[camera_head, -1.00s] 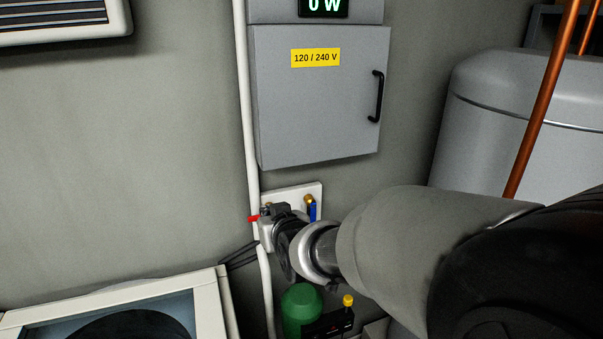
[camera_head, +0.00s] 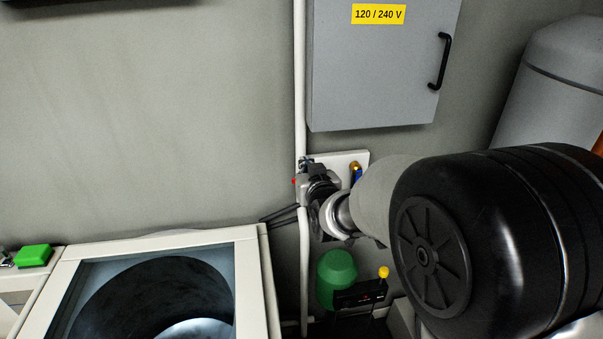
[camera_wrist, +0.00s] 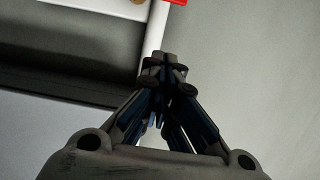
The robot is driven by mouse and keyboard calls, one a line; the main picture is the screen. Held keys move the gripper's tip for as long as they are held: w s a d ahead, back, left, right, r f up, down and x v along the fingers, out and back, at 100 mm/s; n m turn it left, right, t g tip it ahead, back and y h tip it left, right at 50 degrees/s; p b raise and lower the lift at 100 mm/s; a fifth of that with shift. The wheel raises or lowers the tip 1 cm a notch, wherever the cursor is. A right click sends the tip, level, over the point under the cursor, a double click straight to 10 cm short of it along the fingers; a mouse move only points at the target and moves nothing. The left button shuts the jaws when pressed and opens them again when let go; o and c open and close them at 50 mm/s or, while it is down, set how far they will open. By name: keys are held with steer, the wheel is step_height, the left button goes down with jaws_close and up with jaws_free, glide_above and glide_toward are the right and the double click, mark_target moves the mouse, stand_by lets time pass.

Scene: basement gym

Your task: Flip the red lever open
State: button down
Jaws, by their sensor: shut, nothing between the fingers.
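The red lever (camera_head: 294,181) shows only as a small red bit at the left of my gripper in the head view; the rest is hidden behind the gripper. In the wrist view, the red lever (camera_wrist: 177,2) is cut off by the top edge, just beyond the fingertips. A small gap shows between it and the fingers there. My gripper (camera_wrist: 166,60) has its fingertips together and empty. In the head view my gripper (camera_head: 307,168) is in front of the white wall plate (camera_head: 345,158), partly covering it.
A blue-handled valve (camera_head: 356,173) is on the same plate, right of my gripper. A white pipe (camera_head: 300,80) runs vertically behind. A grey electrical box (camera_head: 375,75) hangs above. A washer (camera_head: 253,270) stands at lower left, a green container (camera_head: 336,275) below.

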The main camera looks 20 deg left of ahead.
steer(key=w+a+f+b, duration=0.2)
steer(key=w+a+f, duration=0.1)
steer(key=w+f, duration=0.3)
steer(key=shift+w, duration=0.2)
steer(key=shift+a, duration=0.1)
